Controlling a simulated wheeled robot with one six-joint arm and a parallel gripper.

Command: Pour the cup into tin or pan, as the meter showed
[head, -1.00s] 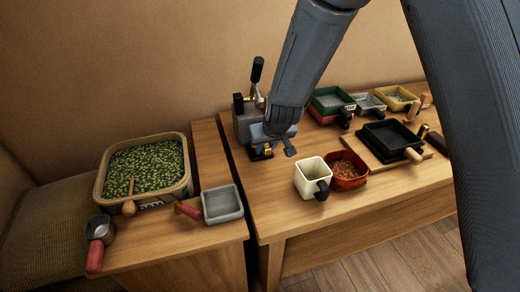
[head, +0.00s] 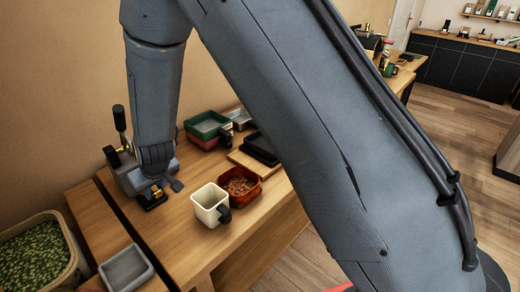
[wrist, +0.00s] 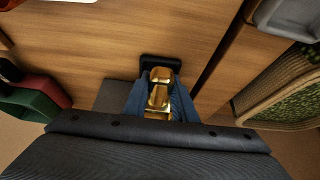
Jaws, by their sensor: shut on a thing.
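A cream square cup (head: 208,206) with a black handle stands upright on the bench; I see no contents in it. A red tin (head: 258,193) holding brown pieces stands right beside it. A black pan (head: 262,146) lies on a board behind, partly hidden by my arm. A grey metal device (head: 128,180) with a black-knobbed lever stands at the left; I cannot tell whether it is the meter. My gripper (wrist: 158,98) is down at this device, its blue fingers shut on a brass part (wrist: 160,76) in the wrist view. The cup's edge (wrist: 78,1) shows there too.
Green and red trays (head: 207,124) stand at the back. A grey square pan (head: 126,270) and a basket of green beans (head: 75,245) are at the lower left. My arm covers the bench's right side.

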